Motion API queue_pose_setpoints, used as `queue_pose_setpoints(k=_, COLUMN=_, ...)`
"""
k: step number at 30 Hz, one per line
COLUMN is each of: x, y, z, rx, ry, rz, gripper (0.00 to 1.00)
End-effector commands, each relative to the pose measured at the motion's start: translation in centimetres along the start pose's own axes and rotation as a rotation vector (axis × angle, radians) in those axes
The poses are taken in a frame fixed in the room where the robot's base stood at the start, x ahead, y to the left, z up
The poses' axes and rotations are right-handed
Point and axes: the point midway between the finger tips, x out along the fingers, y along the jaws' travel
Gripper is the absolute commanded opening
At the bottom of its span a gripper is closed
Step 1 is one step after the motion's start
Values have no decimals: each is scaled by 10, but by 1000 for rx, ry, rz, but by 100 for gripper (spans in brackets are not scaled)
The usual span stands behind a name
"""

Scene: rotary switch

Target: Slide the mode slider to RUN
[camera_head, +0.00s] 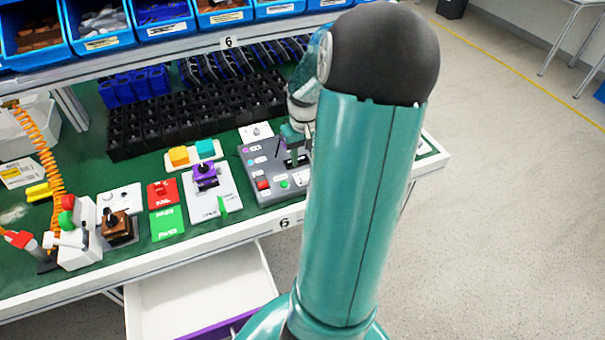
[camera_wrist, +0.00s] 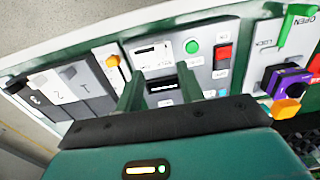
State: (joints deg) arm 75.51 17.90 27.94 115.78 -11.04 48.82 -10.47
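The grey control panel (camera_head: 258,160) lies on the green bench top, with its right part hidden behind my arm. In the wrist view it carries a dark slot (camera_wrist: 160,86) with a pale strip, seen between my fingers; I cannot tell surely whether this is the mode slider. No RUN label is legible. My gripper (camera_wrist: 161,76) is open, with its two green fingers apart and nothing visibly clamped. The fingertips are over the panel, either side of the slot; contact cannot be told. In the head view my gripper (camera_head: 296,135) is partly hidden by my arm.
The panel also has a green button (camera_wrist: 193,46) and a red rocker (camera_wrist: 222,52). An orange knob (camera_wrist: 113,60) stands left of my fingers. A purple rotary switch (camera_head: 205,174) is beside the panel. Black racks (camera_head: 190,115) and blue bins (camera_head: 100,42) are behind.

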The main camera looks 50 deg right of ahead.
Motion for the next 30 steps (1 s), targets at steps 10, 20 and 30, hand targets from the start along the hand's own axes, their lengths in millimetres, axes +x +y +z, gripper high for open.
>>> queue_pose_setpoints(k=10, x=65, y=-2, z=0, rx=-4, ry=-3, rz=-2, gripper=38)
queue_pose_setpoints(k=20, x=81, y=-3, z=-1, rx=-4, ry=1, rz=0, gripper=38)
queue_pose_setpoints(k=30, x=80, y=-2, z=-1, rx=-4, ry=0, rz=0, gripper=0)
